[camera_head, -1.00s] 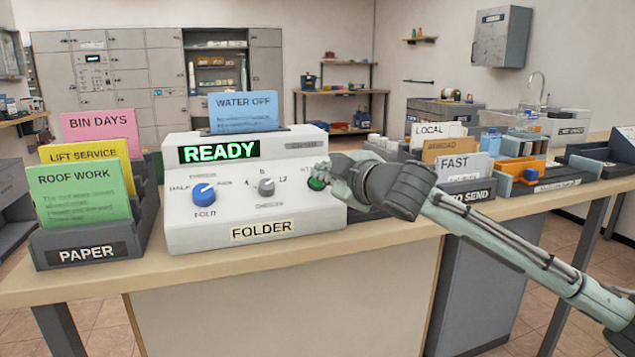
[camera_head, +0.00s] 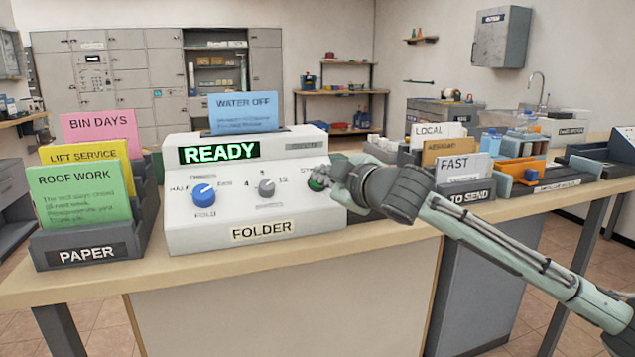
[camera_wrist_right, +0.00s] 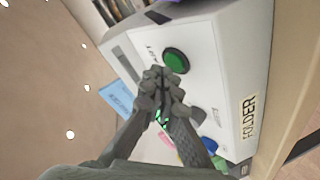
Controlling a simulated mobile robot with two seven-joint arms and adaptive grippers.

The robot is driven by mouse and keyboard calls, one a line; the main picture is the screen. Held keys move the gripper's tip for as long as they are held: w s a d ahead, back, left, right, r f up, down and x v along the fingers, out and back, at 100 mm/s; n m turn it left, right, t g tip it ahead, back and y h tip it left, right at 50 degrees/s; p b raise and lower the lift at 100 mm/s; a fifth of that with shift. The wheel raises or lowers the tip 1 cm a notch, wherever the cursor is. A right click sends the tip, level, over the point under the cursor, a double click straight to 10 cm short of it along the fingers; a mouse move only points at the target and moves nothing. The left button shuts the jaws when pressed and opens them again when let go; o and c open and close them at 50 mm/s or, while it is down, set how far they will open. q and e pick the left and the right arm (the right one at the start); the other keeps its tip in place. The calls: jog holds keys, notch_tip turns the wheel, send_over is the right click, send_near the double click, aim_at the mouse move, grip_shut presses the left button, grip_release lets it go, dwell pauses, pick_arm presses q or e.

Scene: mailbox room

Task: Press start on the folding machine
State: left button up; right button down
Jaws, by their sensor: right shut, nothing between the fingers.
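The white folding machine (camera_head: 290,222) labelled FOLDER stands on the counter, its display (camera_head: 218,152) reading READY in green. A blue WATER OFF sheet (camera_head: 245,110) stands in its top. The blue fold knob (camera_head: 203,195) and a grey knob (camera_head: 267,188) are on its front. The green start button (camera_head: 315,184) at the right of the panel is partly covered by my right gripper (camera_head: 326,177). In the right wrist view the green button (camera_wrist_right: 176,61) shows whole, just beyond the shut, empty fingertips (camera_wrist_right: 164,82); contact cannot be told. My left gripper is out of view.
A PAPER rack (camera_head: 85,250) with pink, yellow and green sheets stands left of the machine. A TO SEND rack (camera_head: 467,194) with LOCAL and FAST cards stands to the right, behind my right arm. The counter front (camera_head: 300,258) is clear.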

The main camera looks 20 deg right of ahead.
jog(key=shift+w+f, duration=0.3)
jog(key=shift+f, duration=0.15)
dwell(1.0)
jog(key=shift+r, duration=0.1)
jog(key=shift+s+r+p, duration=0.45)
jog(key=shift+r+p, duration=0.1)
jog(key=shift+p, duration=0.25)
jog(key=s+r, duration=0.1)
jog(key=s+r+p, duration=0.1)
jog(key=r+p, duration=0.1)
jog(key=r, duration=0.1)
jog(key=shift+s+d+r, duration=0.1)
jog(key=shift+s, duration=0.3)
